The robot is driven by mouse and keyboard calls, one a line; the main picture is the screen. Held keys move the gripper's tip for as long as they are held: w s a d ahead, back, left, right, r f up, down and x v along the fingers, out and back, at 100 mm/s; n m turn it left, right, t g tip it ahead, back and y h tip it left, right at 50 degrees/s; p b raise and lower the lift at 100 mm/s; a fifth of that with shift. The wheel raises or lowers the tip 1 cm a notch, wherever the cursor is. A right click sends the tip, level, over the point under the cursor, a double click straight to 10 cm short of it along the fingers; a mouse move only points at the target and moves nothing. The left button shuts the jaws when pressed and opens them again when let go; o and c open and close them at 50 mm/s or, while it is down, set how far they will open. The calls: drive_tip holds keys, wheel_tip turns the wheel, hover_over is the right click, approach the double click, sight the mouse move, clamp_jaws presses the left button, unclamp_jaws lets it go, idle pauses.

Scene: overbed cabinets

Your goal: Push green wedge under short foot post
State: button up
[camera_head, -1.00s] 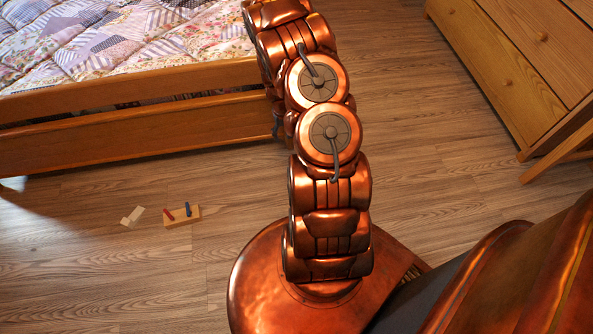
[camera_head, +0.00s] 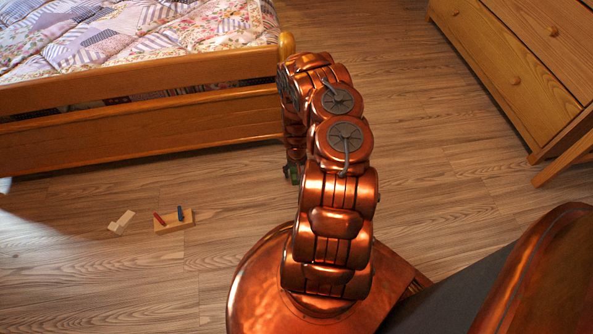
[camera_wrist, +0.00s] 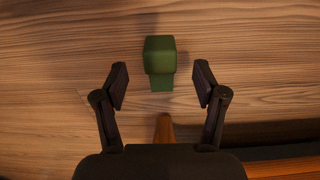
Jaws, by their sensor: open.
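The green wedge (camera_wrist: 160,57) lies on the wood floor in the wrist view, ahead of and between the fingertips. My gripper (camera_wrist: 162,84) is open, a finger on each side of the wedge's near end, with gaps on both sides. An orange-brown wooden post (camera_wrist: 164,129) shows below the wedge, between the fingers and partly hidden by the gripper body. I cannot tell whether its foot touches the floor. In the head view the bed's corner post (camera_head: 287,43) rises behind my arm, which hides its lower part.
The bed (camera_head: 140,92) with a patchwork quilt is at the upper left. A wooden dresser (camera_head: 520,80) stands at the right. A small wooden block with red and blue pegs (camera_head: 174,221) and pale pieces (camera_head: 121,222) lie on the floor at left. Floor between is clear.

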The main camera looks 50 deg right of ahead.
drive_tip(key=shift+f+b, duration=1.25)
drive_tip(key=shift+f, duration=0.9)
clamp_jaws()
drive_tip(key=shift+w, duration=0.15)
drive_tip(key=shift+w+d+b, duration=0.8)
drive_tip(key=shift+w+b, duration=0.25)
drive_tip(key=shift+b, duration=0.2)
drive_tip(key=shift+w+d+b, duration=0.75)
drive_tip(key=shift+w+b, duration=0.25)
drive_tip(key=shift+b, duration=0.25)
drive_tip(key=shift+w+d+b, duration=0.8)
drive_tip(key=shift+w+b, duration=0.25)
drive_tip(key=shift+b, duration=0.2)
unclamp_jaws()
drive_tip(key=shift+r, duration=0.15)
drive_tip(key=shift+r, duration=5.85)
